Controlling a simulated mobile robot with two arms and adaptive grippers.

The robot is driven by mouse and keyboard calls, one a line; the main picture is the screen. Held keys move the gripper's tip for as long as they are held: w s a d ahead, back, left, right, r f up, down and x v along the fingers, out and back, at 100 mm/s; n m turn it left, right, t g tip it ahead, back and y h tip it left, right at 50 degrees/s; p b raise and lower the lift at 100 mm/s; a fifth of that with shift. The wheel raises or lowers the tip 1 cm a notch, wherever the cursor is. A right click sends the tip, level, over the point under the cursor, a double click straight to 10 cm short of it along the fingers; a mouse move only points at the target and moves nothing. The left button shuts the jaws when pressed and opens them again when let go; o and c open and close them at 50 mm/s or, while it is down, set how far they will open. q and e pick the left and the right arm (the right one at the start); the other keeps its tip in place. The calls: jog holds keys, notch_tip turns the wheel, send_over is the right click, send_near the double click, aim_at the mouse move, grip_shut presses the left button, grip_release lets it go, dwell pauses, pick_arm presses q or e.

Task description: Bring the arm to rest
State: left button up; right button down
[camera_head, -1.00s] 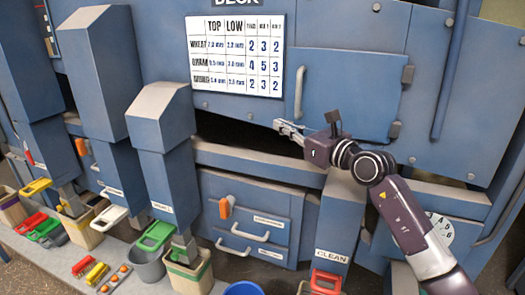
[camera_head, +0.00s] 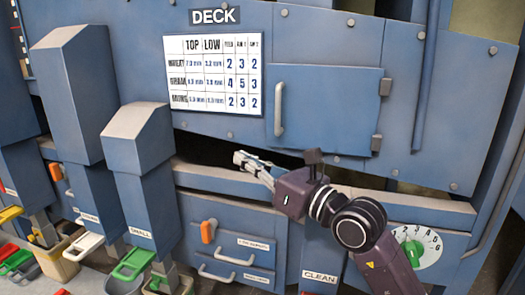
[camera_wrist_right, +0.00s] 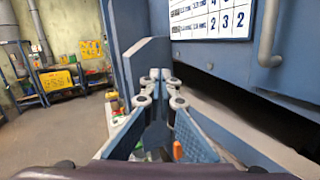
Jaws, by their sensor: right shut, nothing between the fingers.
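My right gripper (camera_head: 243,161) is in front of the blue machine, by the dark slot below the deck door. It is shut and empty, pointing left. In the right wrist view the fingers (camera_wrist_right: 160,76) are together at the tips with nothing between them. My right arm comes in from the lower right. My left gripper is not in view.
The blue machine carries a white number table (camera_head: 212,74), a door with a grey handle (camera_head: 279,108), drawers (camera_head: 236,246) with an orange knob (camera_head: 208,230), and a dial (camera_head: 416,248). Blue chutes with coloured slides (camera_head: 133,263) and bins stand at left. Open floor (camera_wrist_right: 85,137) shows in the wrist view.

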jog(key=s+d+r+m+t+y, duration=0.35)
jog(key=s+d+m+t, duration=0.2)
jog(key=m, duration=0.35)
jog(key=d+f+m+t+h, duration=0.2)
jog(key=d+m+t+h, duration=0.5)
jog(key=d+m+h, duration=0.55)
jog(key=s+d+f+m+g+h, duration=0.1)
jog(key=d+f+m+g+h, duration=0.4)
jog(key=f+m, duration=0.45)
jog(key=s+d+f+m+g+h, duration=0.1)
jog(key=d+f+m+g+h, duration=0.1)
jog(key=d+f+m+h, duration=0.7)
jog(key=s+f+m+g+y, duration=0.1)
jog(key=s+f+g+y, duration=0.15)
jog(key=s+f, duration=0.45)
jog(key=s+f+m+g+y, duration=0.15)
jog(key=f+g, duration=0.25)
jog(key=f, duration=0.7)
jog(key=s+a+f+g+y, duration=0.2)
jog(key=s+a+f+g, duration=0.15)
jog(key=s+f, duration=0.45)
jog(key=s+a+f+g+y, duration=0.25)
jog(key=s+f+g, duration=0.25)
jog(key=s, duration=0.7)
notch_tip(320, 180, down, 25)
jog(key=s, duration=0.1)
jog(key=s+d+f+g, duration=0.2)
jog(key=s+d+f, duration=0.1)
jog(key=s+f, duration=1.3)
jog(key=shift+s, duration=0.8)
